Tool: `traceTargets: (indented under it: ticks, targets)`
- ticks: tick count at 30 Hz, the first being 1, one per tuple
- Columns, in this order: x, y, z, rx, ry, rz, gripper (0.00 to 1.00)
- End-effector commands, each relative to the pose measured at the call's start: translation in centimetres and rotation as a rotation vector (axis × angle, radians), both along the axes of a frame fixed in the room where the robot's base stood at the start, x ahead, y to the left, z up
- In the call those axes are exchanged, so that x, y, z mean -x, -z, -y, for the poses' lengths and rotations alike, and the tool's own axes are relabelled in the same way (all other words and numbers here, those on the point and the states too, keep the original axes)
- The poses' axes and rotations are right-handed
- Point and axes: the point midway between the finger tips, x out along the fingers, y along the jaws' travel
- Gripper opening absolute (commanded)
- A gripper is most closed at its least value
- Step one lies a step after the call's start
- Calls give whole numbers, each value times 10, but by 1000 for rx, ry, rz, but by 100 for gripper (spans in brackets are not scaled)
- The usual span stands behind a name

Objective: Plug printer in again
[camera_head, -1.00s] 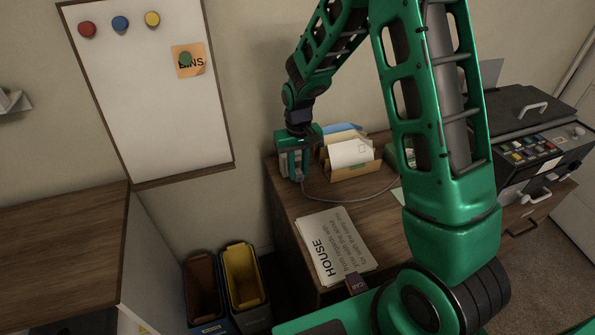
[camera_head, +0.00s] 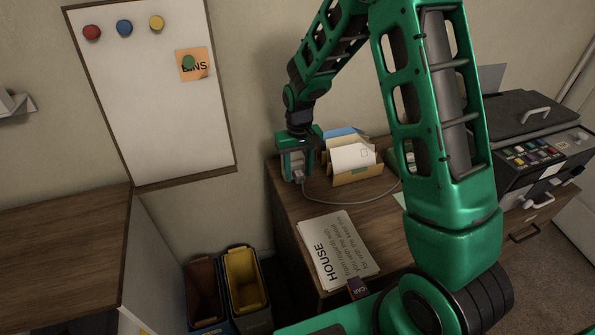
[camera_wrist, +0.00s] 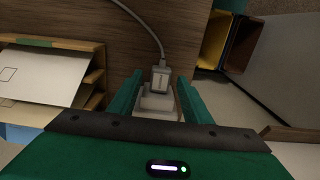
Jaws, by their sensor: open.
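My gripper (camera_head: 297,172) is open, pointing down at the desk's back left corner. In the wrist view, the grey plug (camera_wrist: 160,76) sits between the two spread green fingers, with visible gaps on its sides. The plug is up against a pale socket block (camera_wrist: 157,103); I cannot tell how deep it sits. A grey cable (camera_wrist: 142,24) runs from the plug, and in the head view this cable (camera_head: 345,203) curves right across the desk behind my arm. The black printer (camera_head: 535,115) stands at the right; the cable's far end is hidden.
A letter holder with envelopes (camera_head: 355,176) stands just right of my gripper. Papers marked HOUSE (camera_head: 336,248) lie at the desk's front left. A brown bin (camera_head: 203,290) and a yellow bin (camera_head: 244,282) stand left of the desk. A whiteboard (camera_head: 165,105) hangs on the wall.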

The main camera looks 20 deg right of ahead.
Motion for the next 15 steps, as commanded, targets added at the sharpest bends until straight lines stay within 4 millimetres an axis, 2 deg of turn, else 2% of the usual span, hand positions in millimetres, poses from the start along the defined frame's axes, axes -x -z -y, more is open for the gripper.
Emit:
traceTargets:
  ticks: [4,7,15]
  targets:
    - [-1,-5,0,0,0,2,44]
    - [-1,-17,0,0,0,3,44]
    - [-2,-67,0,-1,0,5,44]
